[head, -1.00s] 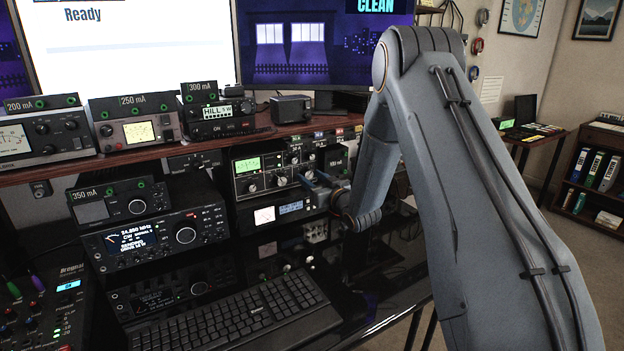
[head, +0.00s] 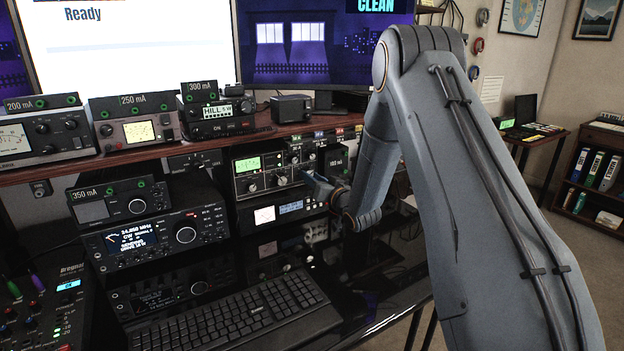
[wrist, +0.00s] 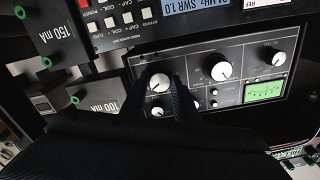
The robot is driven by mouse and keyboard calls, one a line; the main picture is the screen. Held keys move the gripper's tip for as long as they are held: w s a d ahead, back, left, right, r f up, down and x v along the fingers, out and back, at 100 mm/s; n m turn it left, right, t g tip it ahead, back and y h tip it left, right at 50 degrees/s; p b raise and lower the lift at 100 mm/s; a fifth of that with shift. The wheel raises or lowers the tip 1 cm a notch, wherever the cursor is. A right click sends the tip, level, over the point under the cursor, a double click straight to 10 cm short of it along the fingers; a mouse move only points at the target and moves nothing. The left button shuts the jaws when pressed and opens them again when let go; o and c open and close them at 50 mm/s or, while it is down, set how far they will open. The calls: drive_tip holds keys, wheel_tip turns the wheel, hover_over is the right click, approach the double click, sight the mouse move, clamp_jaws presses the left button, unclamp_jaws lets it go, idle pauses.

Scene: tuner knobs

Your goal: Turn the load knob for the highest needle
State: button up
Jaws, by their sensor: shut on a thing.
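The tuner (head: 240,185) is a dark box with a lit green meter (head: 247,165) and a row of pale knobs, below the shelf in the head view. In the wrist view its panel is turned over, with the green meter (wrist: 262,91) at right. The needle is too small to read. My gripper (wrist: 166,88) is shut on the end knob (wrist: 159,80), the one farthest from the meter in its row. The fingers stand on either side of it and hide part of it. No label shows that this is the load knob. In the head view my gripper (head: 318,185) is at the tuner's right end.
A middle knob (wrist: 219,66) and another large knob (wrist: 272,56) stand beside the held one. A smaller knob (wrist: 157,112) is close to the fingers. A radio with a blue display (head: 290,207) sits under the tuner. The keyboard (head: 240,310) lies in front.

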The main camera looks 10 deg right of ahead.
drive_tip(key=shift+m, duration=0.8)
drive_tip(key=o, duration=1.1)
drive_tip(key=shift+c, duration=0.2)
drive_tip(key=b+v, duration=0.1)
drive_tip(key=v, duration=0.6)
drive_tip(key=shift+s, duration=0.35)
drive_tip(key=shift+d+r, duration=0.1)
idle(0.4)
